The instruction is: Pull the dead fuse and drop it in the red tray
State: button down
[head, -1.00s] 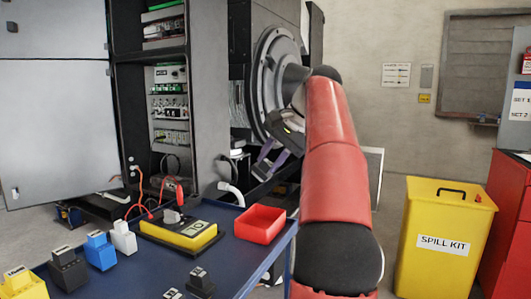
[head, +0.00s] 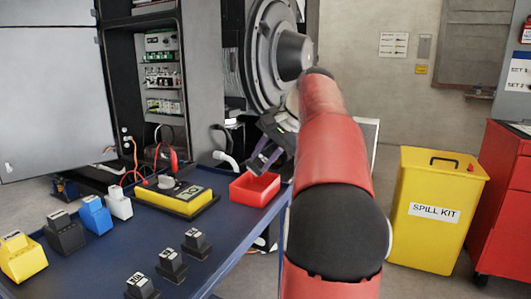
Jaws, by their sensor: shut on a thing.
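The red tray (head: 249,195) sits at the far right corner of the dark blue cart top. My gripper (head: 259,162) is just above and behind the tray, tilted downward, at the end of my red arm. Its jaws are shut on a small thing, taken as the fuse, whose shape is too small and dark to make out. The open cabinet (head: 163,75) stands behind the cart, with rows of small parts inside. I cannot tell an empty fuse slot from here.
A yellow meter (head: 175,200) with leads lies left of the tray. Yellow, black, blue (head: 95,215) and white blocks line the cart's left. Dark labelled blocks (head: 196,243) stand near the front. A yellow spill kit bin (head: 435,215) is on the floor at right.

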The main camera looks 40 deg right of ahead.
jog(key=c, duration=1.1)
grip_release()
jog(key=shift+o, duration=0.2)
jog(key=p+v, duration=0.1)
jog(key=v, duration=0.7)
jog(key=shift+f, duration=0.15)
